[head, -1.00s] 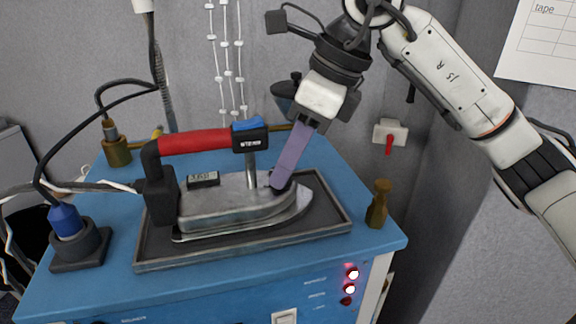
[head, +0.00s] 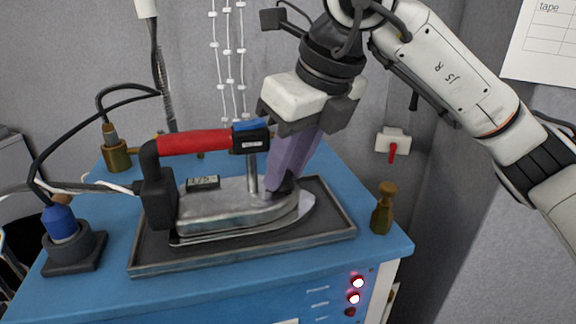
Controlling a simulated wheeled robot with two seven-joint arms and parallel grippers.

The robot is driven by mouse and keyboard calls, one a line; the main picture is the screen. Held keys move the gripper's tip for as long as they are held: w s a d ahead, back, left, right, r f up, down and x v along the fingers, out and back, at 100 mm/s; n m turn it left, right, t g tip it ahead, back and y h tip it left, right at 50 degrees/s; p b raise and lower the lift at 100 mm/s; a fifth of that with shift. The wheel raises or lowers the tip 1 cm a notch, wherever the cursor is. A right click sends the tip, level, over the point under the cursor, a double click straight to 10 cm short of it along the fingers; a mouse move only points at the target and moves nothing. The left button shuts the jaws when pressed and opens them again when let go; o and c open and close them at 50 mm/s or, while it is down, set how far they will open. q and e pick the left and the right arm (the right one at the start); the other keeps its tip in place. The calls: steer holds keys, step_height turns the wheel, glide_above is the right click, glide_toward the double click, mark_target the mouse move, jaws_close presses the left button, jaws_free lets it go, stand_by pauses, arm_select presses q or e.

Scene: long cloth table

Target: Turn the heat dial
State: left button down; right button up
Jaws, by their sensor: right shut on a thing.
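A steam iron (head: 235,212) with a red handle (head: 195,141), a blue button and a silver body rests in a dark metal tray (head: 340,232) on the blue table. The heat dial (head: 284,190) is a small black knob on top of the iron near its nose, mostly hidden by my fingers. My right gripper (head: 283,182) reaches down from the upper right with purple fingers, shut on the dial. A small display (head: 203,183) sits on the iron behind the nose; its digits are hard to read. My left gripper is not in view.
A blue plug in a dark socket block (head: 75,252) stands at the left, with cables running to the iron. A brass bottle-shaped piece (head: 382,208) stands at the right edge. Red lamps (head: 356,289) glow on the table's front panel.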

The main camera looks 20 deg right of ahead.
stand_by(0.3)
steer(key=o, duration=1.1)
steer(key=shift+c, duration=0.2)
steer(key=shift+r, duration=0.1)
steer(key=v, duration=1)
